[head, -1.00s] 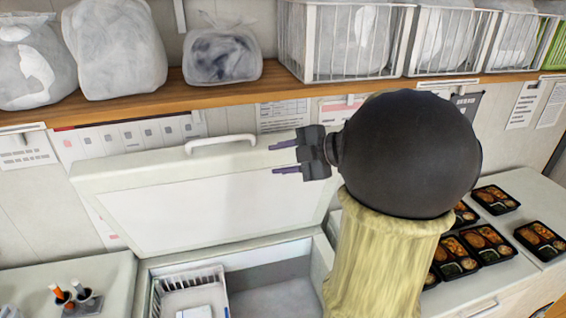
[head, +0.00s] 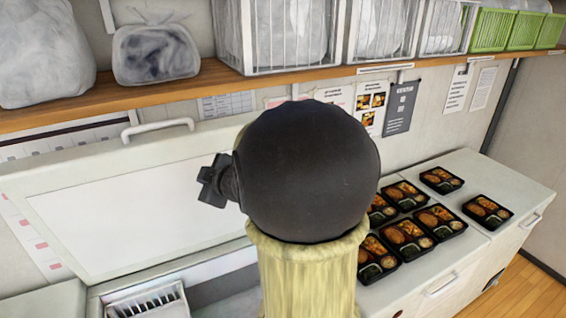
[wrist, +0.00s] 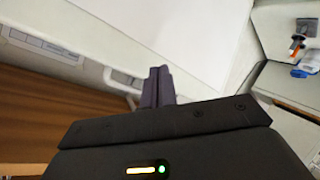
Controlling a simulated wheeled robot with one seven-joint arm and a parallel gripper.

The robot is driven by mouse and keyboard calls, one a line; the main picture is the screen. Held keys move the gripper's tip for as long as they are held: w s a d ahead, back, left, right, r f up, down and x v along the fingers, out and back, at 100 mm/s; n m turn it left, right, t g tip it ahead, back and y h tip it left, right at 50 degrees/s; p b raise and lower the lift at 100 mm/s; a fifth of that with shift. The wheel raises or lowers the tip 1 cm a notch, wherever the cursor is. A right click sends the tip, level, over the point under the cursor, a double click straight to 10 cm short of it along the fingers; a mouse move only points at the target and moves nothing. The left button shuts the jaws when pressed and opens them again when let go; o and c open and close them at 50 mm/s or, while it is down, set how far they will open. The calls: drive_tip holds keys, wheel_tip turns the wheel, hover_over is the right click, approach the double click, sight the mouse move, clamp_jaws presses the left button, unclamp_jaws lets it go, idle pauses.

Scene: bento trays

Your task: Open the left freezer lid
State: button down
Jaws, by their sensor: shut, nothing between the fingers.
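The left freezer lid (head: 130,215) stands raised, leaning back near the wall, with its white handle (head: 158,127) along the top edge. The open freezer below shows a white wire basket (head: 150,303) inside. In the wrist view the fingers (wrist: 157,88) are together and empty. The lid's pale panel (wrist: 190,30) and handle (wrist: 122,82) show beyond them, and the fingertips look apart from the handle.
A wooden shelf (head: 200,90) with bags and white baskets (head: 290,35) runs above the lid. Several black bento trays (head: 405,232) lie on the closed white freezer top (head: 470,250) at right. Cups with orange-handled items (wrist: 300,38) show in the wrist view. Wooden floor shows at lower right.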

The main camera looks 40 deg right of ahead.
drive_tip(key=s+a+f+m+g+b, duration=0.2)
drive_tip(key=s+a+f+m+g, duration=0.2)
drive_tip(key=s+f, duration=0.5)
drive_tip(key=s+a+f+m+g+b, duration=0.2)
drive_tip(key=s+a+f+m+g, duration=0.3)
drive_tip(key=s+a+f, duration=0.4)
wheel_tip(320, 180, down, 4)
drive_tip(key=shift+r+g+b, duration=0.15)
drive_tip(key=shift+g+b, duration=0.25)
drive_tip(key=shift+g, duration=0.4)
drive_tip(key=shift+a, duration=0.1)
